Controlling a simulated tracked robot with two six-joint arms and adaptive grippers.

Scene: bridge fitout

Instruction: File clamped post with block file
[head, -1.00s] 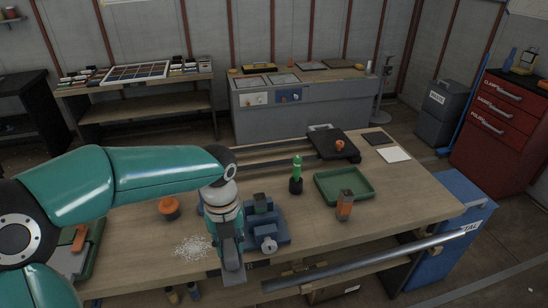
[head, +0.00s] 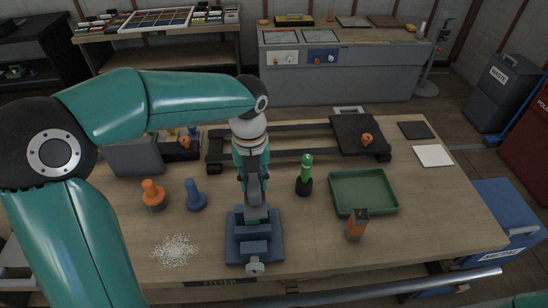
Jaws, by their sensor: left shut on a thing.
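My left gripper (head: 254,196) points down over the blue bench vise (head: 240,251) on the wooden bench. It is shut on a narrow grey piece, probably the block file; the fingers hide most of it. A small block, probably the clamped post (head: 257,213), shows between the vise jaws just under the fingertips. I cannot tell whether the held piece touches it. My right gripper is out of view.
White shavings (head: 175,251) lie left of the vise. An orange-handled tool (head: 153,195) and a blue one (head: 195,196) stand behind them. The right front bench is clear.

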